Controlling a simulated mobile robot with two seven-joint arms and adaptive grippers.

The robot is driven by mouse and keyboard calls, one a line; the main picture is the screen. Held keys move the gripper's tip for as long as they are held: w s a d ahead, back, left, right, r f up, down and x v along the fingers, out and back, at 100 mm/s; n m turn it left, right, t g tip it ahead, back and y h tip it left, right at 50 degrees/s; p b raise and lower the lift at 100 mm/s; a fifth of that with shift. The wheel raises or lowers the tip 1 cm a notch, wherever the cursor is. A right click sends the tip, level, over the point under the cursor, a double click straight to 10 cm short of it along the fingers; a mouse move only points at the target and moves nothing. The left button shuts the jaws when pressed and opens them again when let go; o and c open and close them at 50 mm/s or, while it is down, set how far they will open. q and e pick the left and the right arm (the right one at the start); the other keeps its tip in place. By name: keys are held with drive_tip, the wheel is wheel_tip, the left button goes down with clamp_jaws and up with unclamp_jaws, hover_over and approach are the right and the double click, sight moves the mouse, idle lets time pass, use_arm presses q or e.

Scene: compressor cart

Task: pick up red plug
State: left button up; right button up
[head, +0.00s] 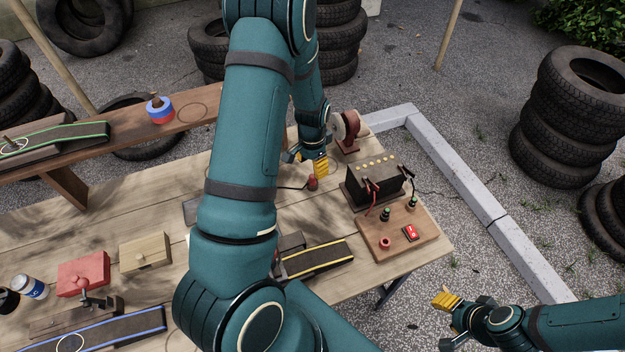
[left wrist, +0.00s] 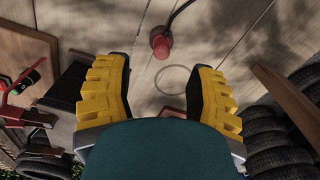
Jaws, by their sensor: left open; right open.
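The red plug (head: 312,183) lies on the wooden table with a dark cable running from it. In the left wrist view the red plug (left wrist: 160,46) shows beyond the fingertips, roughly in line with the gap between them. My left gripper (head: 319,164) is open and empty, its yellow fingers (left wrist: 161,68) spread apart just behind and above the plug. I see no contact with it. My right gripper (head: 446,300) is open and empty, off the table's front right side.
A wooden board (head: 400,250) with a red socket (head: 385,243), a red switch (head: 410,233) and terminals sits at the table's right corner. A dark battery-like box (head: 374,186) stands behind it. A grinder-like machine (head: 351,145) stands at the back edge. My left arm hides the table's middle.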

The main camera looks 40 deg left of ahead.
sight(312, 175)
use_arm(q)
drive_tip(key=f, duration=0.7)
drive_tip(key=shift+w+a+f, duration=0.1)
drive_tip(key=shift+w+f, duration=0.1)
clamp_jaws()
